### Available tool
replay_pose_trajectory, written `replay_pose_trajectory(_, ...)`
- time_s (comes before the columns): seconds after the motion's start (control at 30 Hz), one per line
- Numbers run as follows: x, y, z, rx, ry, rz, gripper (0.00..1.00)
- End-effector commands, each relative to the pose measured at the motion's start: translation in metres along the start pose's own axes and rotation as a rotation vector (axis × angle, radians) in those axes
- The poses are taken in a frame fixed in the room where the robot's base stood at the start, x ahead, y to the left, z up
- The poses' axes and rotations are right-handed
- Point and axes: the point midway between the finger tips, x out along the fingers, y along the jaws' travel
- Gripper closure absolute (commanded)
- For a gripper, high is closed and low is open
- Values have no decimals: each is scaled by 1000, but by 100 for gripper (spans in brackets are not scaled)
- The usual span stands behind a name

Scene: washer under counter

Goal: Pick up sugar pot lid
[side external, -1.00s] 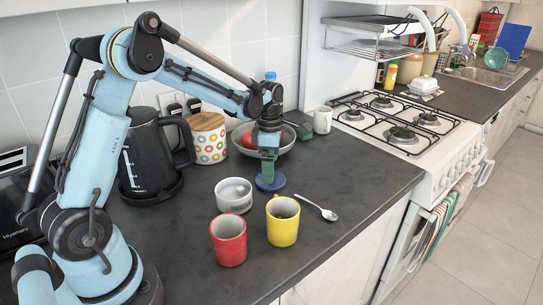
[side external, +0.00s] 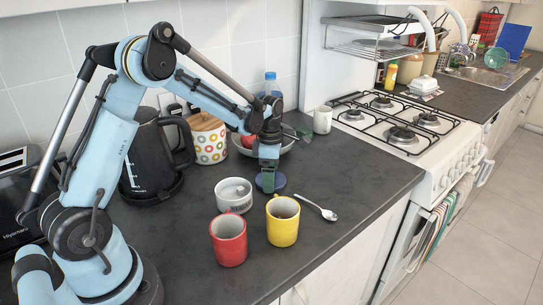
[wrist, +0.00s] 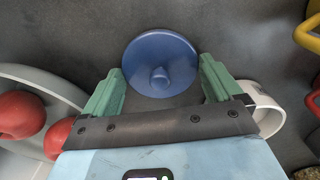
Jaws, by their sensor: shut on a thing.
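The sugar pot lid (side external: 279,182) is a blue disc low at the counter's middle, behind the yellow mug. In the wrist view the lid (wrist: 150,50) faces me, with its round knob towards my gripper. My gripper (side external: 268,176) points down at the lid. Its green fingers (wrist: 163,84) stand on either side of the lid's near part and are shut on it. The side view does not show clearly whether the lid still touches the counter. A white pot (side external: 234,196) with dark lettering, likely the sugar pot, stands uncovered to the left.
A red mug (side external: 229,245) and a yellow mug (side external: 282,226) stand in front. A spoon (side external: 322,211) lies to the right. A grey bowl (side external: 287,146) with red fruit is behind my gripper. A black kettle (side external: 146,160) and a dotted canister (side external: 208,145) stand at the left back.

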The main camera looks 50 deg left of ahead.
Motion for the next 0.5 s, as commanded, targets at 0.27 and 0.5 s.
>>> replay_pose_trajectory(0.27,-17,0,0,0,0,-1,38)
replay_pose_trajectory(0.5,-54,-20,10,7,-1,-3,38)
